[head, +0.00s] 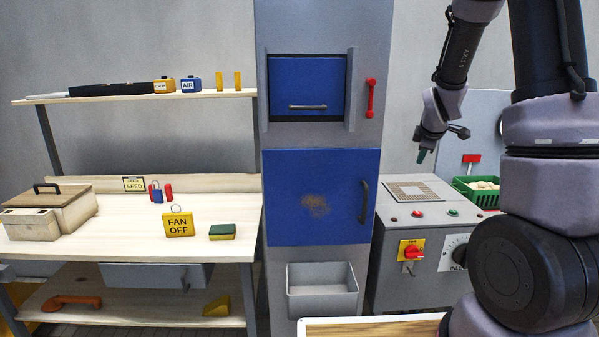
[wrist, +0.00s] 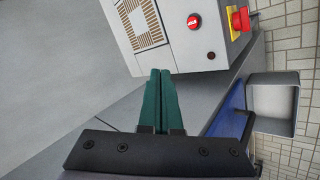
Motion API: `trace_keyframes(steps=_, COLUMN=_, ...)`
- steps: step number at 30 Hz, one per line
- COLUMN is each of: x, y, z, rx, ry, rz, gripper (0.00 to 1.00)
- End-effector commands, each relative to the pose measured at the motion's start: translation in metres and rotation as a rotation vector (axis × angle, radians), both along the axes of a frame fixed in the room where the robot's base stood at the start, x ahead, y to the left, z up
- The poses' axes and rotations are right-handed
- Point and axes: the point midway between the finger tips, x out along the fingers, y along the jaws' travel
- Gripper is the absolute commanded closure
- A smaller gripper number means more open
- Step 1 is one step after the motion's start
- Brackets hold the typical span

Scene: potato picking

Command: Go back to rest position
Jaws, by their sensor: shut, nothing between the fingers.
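My gripper (head: 421,156) hangs from the arm at the upper right of the head view, in the air above the grey machine cabinet and pointing down. In the wrist view its two green fingers (wrist: 160,100) are shut against each other with nothing between them. The grey cabinet (head: 400,270) has a perforated panel on top, which also shows in the wrist view (wrist: 140,23). The gripper appears clear of it.
A tall grey cabinet with a blue door (head: 318,165) and a grey bin (head: 322,296) stands left of my arm. A green crate (head: 487,199) of potatoes sits behind the arm at right. A wooden workbench (head: 110,235) with several items stands at left.

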Motion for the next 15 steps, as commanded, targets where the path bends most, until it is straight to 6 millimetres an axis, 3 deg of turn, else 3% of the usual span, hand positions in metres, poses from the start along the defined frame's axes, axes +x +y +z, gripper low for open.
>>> trace_keyframes(steps=1, x=-0.013, y=0.007, z=0.023, rx=0.086, ry=-0.020, rz=-0.068, gripper=1.00)
trace_keyframes(steps=6, x=-0.066, y=0.036, z=0.081, rx=0.386, ry=-0.038, rz=-0.313, gripper=1.00)
trace_keyframes(steps=15, x=-0.183, y=0.087, z=0.155, rx=0.846, ry=-0.011, rz=-0.721, gripper=1.00)
